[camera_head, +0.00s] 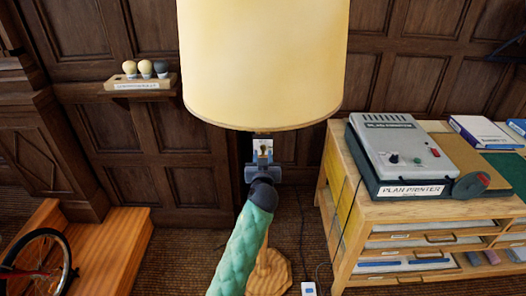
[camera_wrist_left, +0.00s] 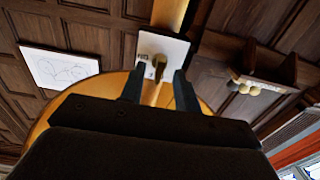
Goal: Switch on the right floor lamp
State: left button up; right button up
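The floor lamp has a big cream shade (camera_head: 264,60), a wooden pole and a wooden base (camera_head: 270,274). Under the shade a white plate (camera_head: 262,145) with a brass knob sits on the pole. My left gripper (camera_head: 262,158), on a green-sleeved arm, is at this plate. In the left wrist view its two dark fingers (camera_wrist_left: 160,76) are apart, with the brass knob (camera_wrist_left: 161,62) between or just beyond their tips; I cannot tell whether they touch it. The plate (camera_wrist_left: 152,46) carries a partly hidden label. My right gripper is not in view.
A wooden drawer cabinet (camera_head: 430,221) with a plan printer (camera_head: 399,152) stands close right of the lamp. A shelf with bulbs (camera_head: 143,84) is on the panelled wall at left. A cord with a small white box (camera_head: 308,288) hangs beside the cabinet.

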pick_arm(q)
jog(key=shift+w+r, duration=0.1)
jog(key=shift+w, duration=0.8)
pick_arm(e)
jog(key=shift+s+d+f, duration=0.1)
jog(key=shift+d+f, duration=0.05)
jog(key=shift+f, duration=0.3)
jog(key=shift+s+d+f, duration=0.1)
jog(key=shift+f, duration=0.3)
pick_arm(q)
grip_shut()
